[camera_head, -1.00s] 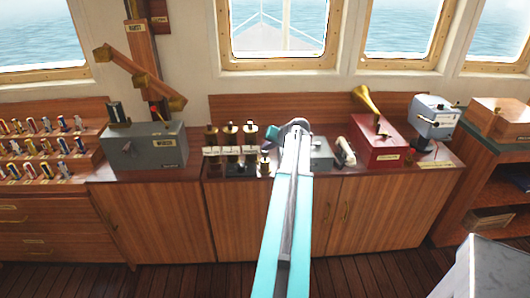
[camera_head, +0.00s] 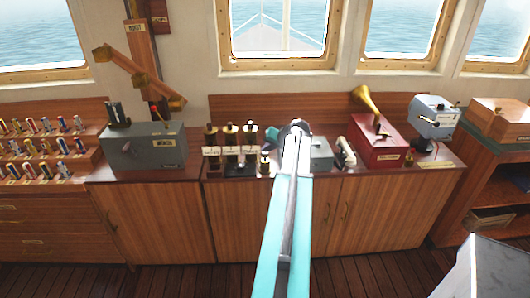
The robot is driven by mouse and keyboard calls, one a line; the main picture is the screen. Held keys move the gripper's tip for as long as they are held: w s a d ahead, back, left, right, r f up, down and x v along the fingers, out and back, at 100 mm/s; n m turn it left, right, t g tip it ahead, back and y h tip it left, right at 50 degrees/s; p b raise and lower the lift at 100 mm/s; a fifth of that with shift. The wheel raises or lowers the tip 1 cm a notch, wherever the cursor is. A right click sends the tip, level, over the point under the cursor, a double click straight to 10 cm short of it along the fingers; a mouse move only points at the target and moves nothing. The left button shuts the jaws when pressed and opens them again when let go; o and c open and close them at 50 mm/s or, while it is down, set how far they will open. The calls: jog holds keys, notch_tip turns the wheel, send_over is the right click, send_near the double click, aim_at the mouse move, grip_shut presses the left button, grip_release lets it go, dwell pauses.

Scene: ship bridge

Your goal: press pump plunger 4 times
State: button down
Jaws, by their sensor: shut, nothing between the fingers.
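My arm reaches forward over the middle of the counter (camera_head: 215,172). My gripper (camera_head: 271,138) shows only as a small teal part left of the wrist, and it is shut and empty. A red box (camera_head: 375,148) with a brass horn (camera_head: 367,99) and a thin upright dark rod on top stands to the right of my gripper, apart from it. A small brass-topped piece (camera_head: 265,162) stands just below my gripper in the picture; I cannot tell if they touch. No part is clearly recognisable as the pump plunger. My wrist and arm hide the counter behind them.
Several brass-topped cylinders (camera_head: 230,134) with white labels stand left of my gripper. A pale grey box (camera_head: 320,153), a white handset-like piece (camera_head: 345,153) and a blue-grey device (camera_head: 433,115) stand to the right.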

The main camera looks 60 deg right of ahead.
aim_at(267, 154)
jog(key=shift+f+b, duration=0.6)
jog(key=shift+f, duration=0.25)
dwell(1.2)
jog(key=shift+r, duration=0.15)
dwell(0.3)
jog(key=shift+r+p, duration=0.75)
jog(key=shift+r, duration=1.1)
jog(key=shift+r, duration=0.1)
jog(key=shift+r+p, duration=1.05)
jog(key=shift+r, duration=1.35)
